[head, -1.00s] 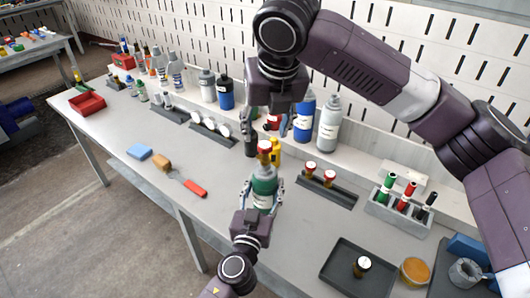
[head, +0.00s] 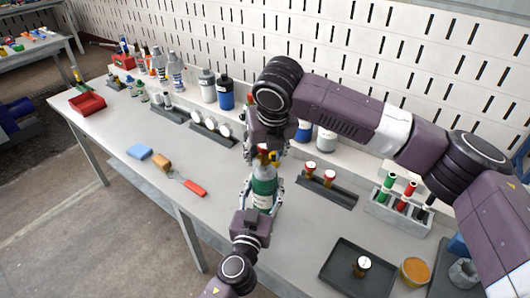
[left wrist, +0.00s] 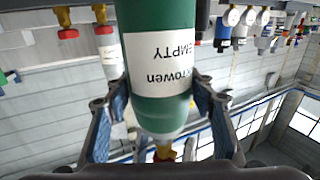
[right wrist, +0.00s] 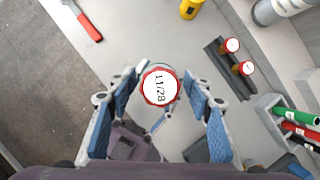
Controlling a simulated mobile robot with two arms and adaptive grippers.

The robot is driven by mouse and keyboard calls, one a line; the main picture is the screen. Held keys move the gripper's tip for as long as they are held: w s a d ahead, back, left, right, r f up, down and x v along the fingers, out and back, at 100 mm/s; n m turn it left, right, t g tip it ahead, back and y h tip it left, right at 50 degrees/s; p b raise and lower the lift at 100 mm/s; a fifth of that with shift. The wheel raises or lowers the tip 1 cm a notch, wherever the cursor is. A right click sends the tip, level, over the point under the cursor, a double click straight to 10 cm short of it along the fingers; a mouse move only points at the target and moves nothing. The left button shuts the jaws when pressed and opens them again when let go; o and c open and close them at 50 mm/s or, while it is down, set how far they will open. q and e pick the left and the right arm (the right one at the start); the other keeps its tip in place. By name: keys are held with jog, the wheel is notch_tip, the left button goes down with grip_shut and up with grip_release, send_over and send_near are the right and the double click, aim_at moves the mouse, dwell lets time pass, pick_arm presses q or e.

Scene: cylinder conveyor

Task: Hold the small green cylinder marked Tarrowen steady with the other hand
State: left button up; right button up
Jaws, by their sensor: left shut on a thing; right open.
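The small green cylinder (head: 264,186) stands upright above the bench. Its white label, upside down in the left wrist view (left wrist: 160,62), reads "rowen" and "EMPTY". My left gripper (head: 263,192) is shut on the cylinder's body, one finger on each side. My right gripper (head: 265,150) is directly above it, pointing down. In the head view the right gripper partly covers the cylinder's top.
A grey holder (head: 398,213) with coloured tubes and a dark tray (head: 335,270) are further right. Blue and white bottles stand behind my right gripper. A red-handled tool (head: 194,188) lies left on clear bench.

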jog(key=shift+c, duration=0.4)
grip_shut()
notch_tip(320, 180, up, 9)
jog(key=shift+w+f, duration=0.1)
jog(key=shift+f, duration=2.3)
